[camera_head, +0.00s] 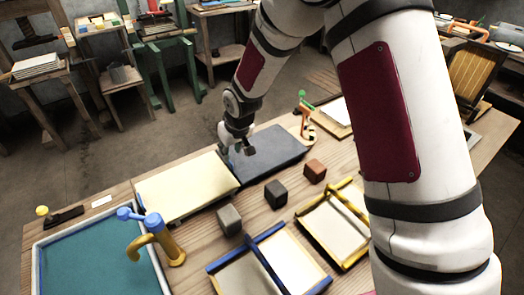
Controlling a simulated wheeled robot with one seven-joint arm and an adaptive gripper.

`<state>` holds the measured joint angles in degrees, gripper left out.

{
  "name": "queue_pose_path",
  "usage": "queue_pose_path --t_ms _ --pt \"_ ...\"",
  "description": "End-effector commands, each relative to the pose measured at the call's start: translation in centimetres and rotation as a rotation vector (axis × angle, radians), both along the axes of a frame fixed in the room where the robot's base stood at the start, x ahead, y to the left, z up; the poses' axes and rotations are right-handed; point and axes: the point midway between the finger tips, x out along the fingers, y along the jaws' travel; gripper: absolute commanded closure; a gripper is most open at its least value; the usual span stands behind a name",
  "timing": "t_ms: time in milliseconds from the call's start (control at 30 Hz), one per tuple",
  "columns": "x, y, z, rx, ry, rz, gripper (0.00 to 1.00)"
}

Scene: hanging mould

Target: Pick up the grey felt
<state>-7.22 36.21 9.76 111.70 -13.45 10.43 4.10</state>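A dark grey flat slab, which looks like the grey felt (275,152), lies on the wooden table beyond the cubes. My gripper (236,151) points down at its left edge, close to the gap between it and the cream slab (185,187). The fingertips are small and partly lost against the dark surface. I cannot tell whether they touch the felt or have hold of it. The felt looks flat.
A grey cube (229,220), a dark cube (275,194) and a brown cube (314,171) stand in front of the slabs. A blue-edged frame (233,259), a yellow-edged frame (348,263) and a teal basin (92,262) with a tap (166,246) are nearer.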

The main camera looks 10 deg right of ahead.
Motion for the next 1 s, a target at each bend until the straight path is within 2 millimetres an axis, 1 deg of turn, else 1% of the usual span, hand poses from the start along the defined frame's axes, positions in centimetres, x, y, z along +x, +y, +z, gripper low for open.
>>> queue_pose_path --t_ms 167,333,467,600,767,867,900,1000 --pt "0.2 0.3 -1.1 -0.001 0.003 0.002 0.70" --pt "0.8 0.8 -3.4 -0.002 0.003 0.002 0.70" --pt "1.5 1.0 -4.7 -0.001 0.001 0.001 0.70" --pt "1.7 1.1 -5.1 0.000 0.000 0.001 0.70" --pt "1.7 1.1 -5.1 0.000 0.000 0.001 0.70" --pt "1.7 1.1 -5.1 0.000 0.000 0.001 0.90" --pt "1.7 1.1 -5.1 0.000 0.000 0.001 0.99" --pt "1.7 1.1 -5.1 0.000 0.000 0.001 1.00"
